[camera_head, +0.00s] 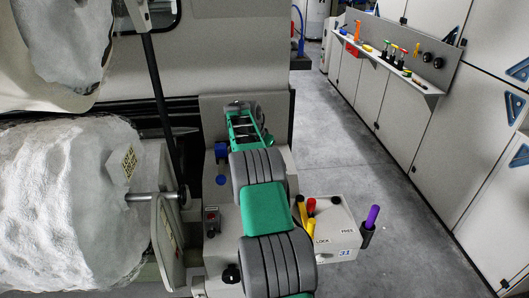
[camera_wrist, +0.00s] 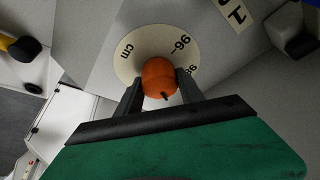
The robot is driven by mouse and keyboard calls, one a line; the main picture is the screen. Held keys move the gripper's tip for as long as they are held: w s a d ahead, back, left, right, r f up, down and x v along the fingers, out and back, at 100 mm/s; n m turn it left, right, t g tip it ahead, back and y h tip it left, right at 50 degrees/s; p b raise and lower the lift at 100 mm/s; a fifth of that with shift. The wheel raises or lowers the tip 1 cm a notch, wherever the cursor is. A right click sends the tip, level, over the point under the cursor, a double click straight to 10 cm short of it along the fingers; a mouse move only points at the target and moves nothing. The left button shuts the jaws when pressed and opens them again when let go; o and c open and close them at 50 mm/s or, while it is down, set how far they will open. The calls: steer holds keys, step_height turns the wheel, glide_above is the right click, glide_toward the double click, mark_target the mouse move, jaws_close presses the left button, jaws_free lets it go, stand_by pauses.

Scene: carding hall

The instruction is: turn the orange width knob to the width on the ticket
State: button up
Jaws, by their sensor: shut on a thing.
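The orange width knob (camera_wrist: 158,76) sits at the middle of a cream dial (camera_wrist: 128,66) in the wrist view. The dial bears "cm" at its left and a number like 96 at its upper right. A second number at the right is partly hidden by a finger. My gripper (camera_wrist: 159,84) is shut on the knob, one dark finger on each side. A small dark mark shows on the knob's near side. In the head view my arm hides the knob. A pale tag (camera_head: 129,162) with dark print, perhaps the ticket, hangs by the white roll; I cannot read it.
A white fleecy roll (camera_head: 60,205) fills the left. A box (camera_head: 335,240) marked LOCK, FREE and 31 has yellow and red handles; a purple handle (camera_head: 372,216) stands beside it. A shelf (camera_head: 395,68) with small tools runs along the right wall. Grey floor (camera_head: 350,150) between is clear.

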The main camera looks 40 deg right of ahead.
stand_by(0.3)
steer(key=o, duration=1.4)
steer(key=v, duration=0.7)
steer(key=shift+a+r, duration=0.15)
steer(key=shift+r, duration=0.2)
